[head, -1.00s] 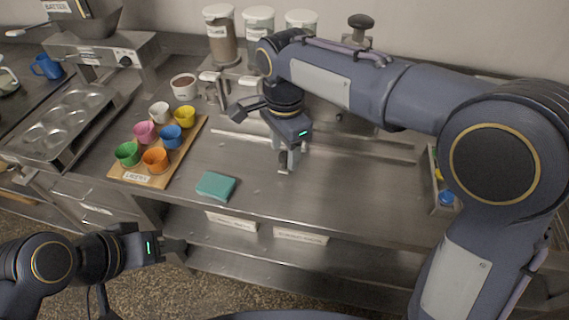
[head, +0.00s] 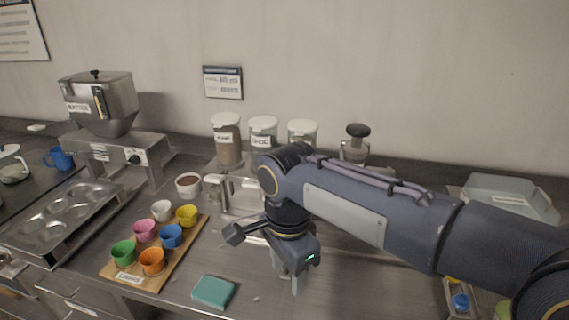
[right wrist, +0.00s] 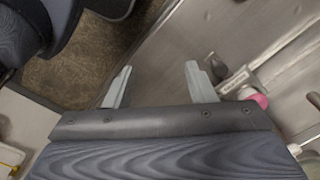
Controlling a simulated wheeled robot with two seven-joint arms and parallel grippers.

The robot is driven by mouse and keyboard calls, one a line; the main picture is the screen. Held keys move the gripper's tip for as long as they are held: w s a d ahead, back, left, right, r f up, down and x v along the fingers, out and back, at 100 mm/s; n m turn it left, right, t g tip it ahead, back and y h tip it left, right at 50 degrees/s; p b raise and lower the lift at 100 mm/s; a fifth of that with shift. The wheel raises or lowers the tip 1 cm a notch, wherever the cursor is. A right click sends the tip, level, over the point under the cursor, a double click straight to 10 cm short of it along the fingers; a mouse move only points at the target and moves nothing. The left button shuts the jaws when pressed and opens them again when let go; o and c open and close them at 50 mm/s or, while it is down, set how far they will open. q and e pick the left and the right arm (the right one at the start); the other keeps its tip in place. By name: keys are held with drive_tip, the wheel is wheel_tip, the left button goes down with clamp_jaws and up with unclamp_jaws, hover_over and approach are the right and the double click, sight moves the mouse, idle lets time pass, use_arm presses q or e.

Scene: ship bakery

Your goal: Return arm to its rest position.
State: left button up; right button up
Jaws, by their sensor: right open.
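My right arm reaches across the steel counter (head: 205,256) from the right in the head view. Its gripper (head: 285,278) points down over the counter, to the right of the teal sponge-like block (head: 213,291). In the right wrist view the two fingers (right wrist: 160,88) stand wide apart with nothing between them. The counter edge and the speckled floor (right wrist: 75,75) show beyond them. My left gripper is outside the head view.
A wooden board (head: 184,262) with several coloured cups stands left of my right gripper. A muffin tray (head: 98,210) and a batter dispenser (head: 100,105) are farther left. Lidded jars (head: 227,140) stand behind the arm. A grey-lidded box (head: 510,198) is at the right.

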drive_tip(key=s+d+n+t+y, duration=0.1)
drive_tip(key=s+d+n+y, duration=0.25)
drive_tip(key=d, duration=0.95)
drive_tip(key=s+d+f+n+t, duration=0.4)
drive_tip(key=s+d+f+n, duration=0.2)
drive_tip(key=s, duration=0.5)
drive_tip(key=shift+d+f+t, duration=0.4)
drive_tip(key=shift+d+f, duration=0.05)
drive_tip(key=shift+n, duration=0.25)
